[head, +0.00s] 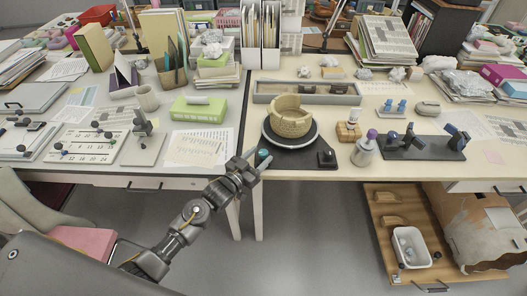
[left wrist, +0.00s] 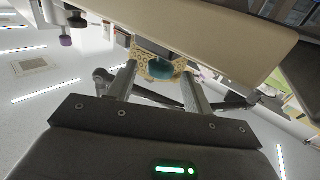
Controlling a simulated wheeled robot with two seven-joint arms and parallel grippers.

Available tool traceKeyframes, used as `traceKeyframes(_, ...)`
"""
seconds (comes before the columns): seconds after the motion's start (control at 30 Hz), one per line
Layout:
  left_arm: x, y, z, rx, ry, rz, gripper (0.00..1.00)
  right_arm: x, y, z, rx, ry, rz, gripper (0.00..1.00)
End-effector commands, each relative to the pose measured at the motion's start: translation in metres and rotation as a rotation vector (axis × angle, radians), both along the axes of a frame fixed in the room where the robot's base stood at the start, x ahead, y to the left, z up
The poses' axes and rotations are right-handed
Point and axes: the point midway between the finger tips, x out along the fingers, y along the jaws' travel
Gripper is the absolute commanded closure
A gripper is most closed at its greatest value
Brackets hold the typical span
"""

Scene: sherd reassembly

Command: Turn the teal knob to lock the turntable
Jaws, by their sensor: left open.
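The teal knob (head: 263,154) sits at the front left of the turntable's black base, close to the table's front edge. The turntable (head: 268,135) carries a tan, partly built pot (head: 289,121). My left gripper (head: 251,164) is at the table edge, just in front and left of the knob. In the left wrist view its two fingers (left wrist: 159,74) are apart, and the teal knob (left wrist: 160,69) shows in the gap near their tips. I cannot tell whether they touch it. My right gripper is not in view.
A dark block with a small knob (head: 326,157) stands at the right of the base. A grey tray (head: 307,92) lies behind the turntable. Open floor lies below the table edge.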

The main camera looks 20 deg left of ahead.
Motion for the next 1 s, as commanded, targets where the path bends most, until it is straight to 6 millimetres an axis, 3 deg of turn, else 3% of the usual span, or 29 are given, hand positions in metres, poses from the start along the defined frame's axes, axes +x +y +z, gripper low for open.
traceKeyframes(0.2, 0.022, -0.010, 0.000, 0.000, -0.001, -0.001, 0.49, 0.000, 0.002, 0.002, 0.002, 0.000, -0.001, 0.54)
traceKeyframes(0.57, 0.026, -0.011, 0.000, 0.001, -0.001, -0.001, 0.49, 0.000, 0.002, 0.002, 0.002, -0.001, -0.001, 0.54)
traceKeyframes(0.9, 0.025, -0.011, 0.000, 0.001, -0.001, -0.001, 0.93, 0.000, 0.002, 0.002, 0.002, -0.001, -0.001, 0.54)
traceKeyframes(1.0, 0.026, -0.011, 0.000, 0.002, -0.003, -0.019, 0.93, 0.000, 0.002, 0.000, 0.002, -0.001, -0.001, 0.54)
